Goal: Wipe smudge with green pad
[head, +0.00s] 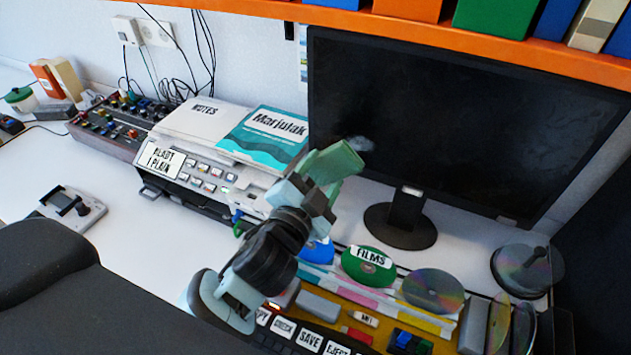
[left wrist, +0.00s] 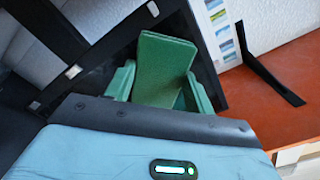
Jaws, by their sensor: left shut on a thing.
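My left gripper (head: 316,181) is shut on a green pad (head: 334,160) and holds it up near the lower left part of a dark monitor screen (head: 450,115). The pad also shows between the fingers in the left wrist view (left wrist: 163,68). A pale smudge (head: 360,144) shows on the screen just right of the pad. A fainter greyish patch (head: 505,160) is lower right on the screen. I cannot tell whether the pad touches the screen. My right gripper is not in view.
An orange shelf (head: 440,35) with folders runs above the monitor. The monitor stand (head: 405,215) is on the white desk. Below are a green disc labelled FILMS (head: 368,266) and a disc spindle (head: 525,268). A printer (head: 200,172) with booklets stands left.

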